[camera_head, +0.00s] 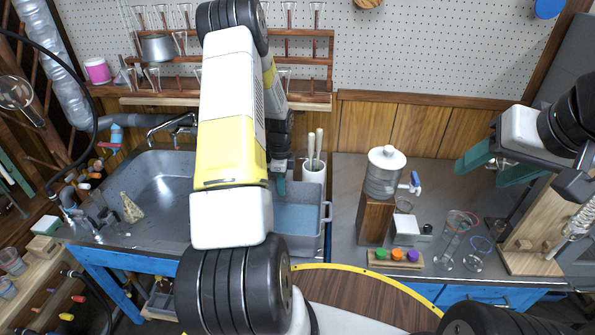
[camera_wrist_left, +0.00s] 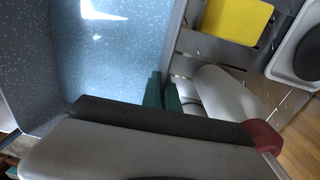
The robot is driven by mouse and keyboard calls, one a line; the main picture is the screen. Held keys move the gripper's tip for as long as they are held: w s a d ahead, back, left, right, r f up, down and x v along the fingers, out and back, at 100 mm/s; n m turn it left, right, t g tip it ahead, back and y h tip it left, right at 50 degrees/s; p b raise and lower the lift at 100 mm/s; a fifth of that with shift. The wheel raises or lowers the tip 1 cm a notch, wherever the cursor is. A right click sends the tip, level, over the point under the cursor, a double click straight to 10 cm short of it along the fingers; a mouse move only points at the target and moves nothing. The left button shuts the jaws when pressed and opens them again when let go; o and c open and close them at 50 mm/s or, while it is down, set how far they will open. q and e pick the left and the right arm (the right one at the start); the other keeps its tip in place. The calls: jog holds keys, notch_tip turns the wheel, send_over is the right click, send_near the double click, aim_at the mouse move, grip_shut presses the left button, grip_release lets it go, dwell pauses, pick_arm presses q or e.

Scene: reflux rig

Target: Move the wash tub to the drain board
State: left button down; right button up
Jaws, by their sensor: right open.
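The wash tub (camera_head: 296,219) is a blue-grey, open, speckled tub with a handle on its right side. It stands just right of the sink, partly hidden by my left arm. Its speckled inside fills the left of the left wrist view (camera_wrist_left: 110,50). My left gripper (camera_head: 279,186) points down at the tub's far side. Its teal fingers show close together at the tub's wall in the left wrist view (camera_wrist_left: 162,90); whether they grip the wall is unclear. My right gripper (camera_head: 488,165) is open and empty over the right counter. I cannot clearly pick out the drain board.
The metal sink (camera_head: 165,185) with a tap is at left, glassware at its left edge. A white holder (camera_head: 314,172) stands behind the tub. A jar (camera_head: 384,172) on a wooden block (camera_head: 375,218), coloured caps and glassware occupy the right counter. Shelves with glassware (camera_head: 300,45) are behind.

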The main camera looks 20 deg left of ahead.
pick_arm(q)
jog(key=c, duration=1.6)
grip_release()
jog(key=shift+c, duration=0.2)
notch_tip(320, 180, up, 12)
jog(key=shift+w, duration=0.35)
jog(key=shift+s+a, duration=0.1)
